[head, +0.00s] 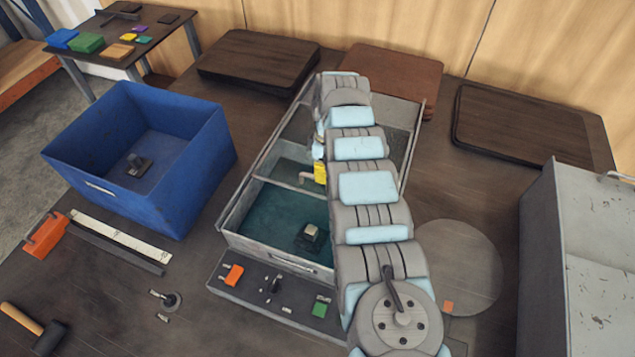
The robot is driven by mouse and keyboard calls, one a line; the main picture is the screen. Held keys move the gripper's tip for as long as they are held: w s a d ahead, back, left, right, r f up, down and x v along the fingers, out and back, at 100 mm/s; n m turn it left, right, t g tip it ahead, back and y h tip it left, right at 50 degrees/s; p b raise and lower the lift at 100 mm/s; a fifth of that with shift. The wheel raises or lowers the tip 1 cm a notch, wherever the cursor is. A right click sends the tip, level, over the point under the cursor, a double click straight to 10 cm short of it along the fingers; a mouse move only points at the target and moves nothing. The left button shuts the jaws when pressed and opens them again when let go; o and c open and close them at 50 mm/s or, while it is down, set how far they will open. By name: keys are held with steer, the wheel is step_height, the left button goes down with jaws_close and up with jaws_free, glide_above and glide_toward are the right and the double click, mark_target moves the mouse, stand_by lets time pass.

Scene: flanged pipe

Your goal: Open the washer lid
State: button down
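I cannot tell for sure which thing is the washer. A grey metal box with a worn top (590,240) stands at the right edge, cut off by the frame, with a small handle (619,177) at its back. A long grey metal tray (262,240) with compartments, some with a dark teal floor, lies in the middle. My arm reaches away over the tray's right side. My gripper (318,152) is mostly hidden behind the arm, near a small yellow part (320,172) over the tray. Its fingers do not show clearly, so I cannot tell if it holds anything.
A blue bin (190,180) with a dark part inside stands at left. Dark boards (258,60) lie at the back. A hammer (35,330), a steel ruler (120,235) and an orange block (47,235) lie at left front. A round grey disc (465,265) lies right of my arm.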

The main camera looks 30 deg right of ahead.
steer(key=shift+w+d+f+b, duration=0.15)
steer(key=shift+w+b, duration=0.05)
steer(key=shift+b, duration=0.1)
stand_by(0.4)
steer(key=c, duration=1.1)
jaws_free()
steer(key=shift+s, duration=0.1)
step_height(320, 180, up, 10)
steer(key=shift+r, duration=0.1)
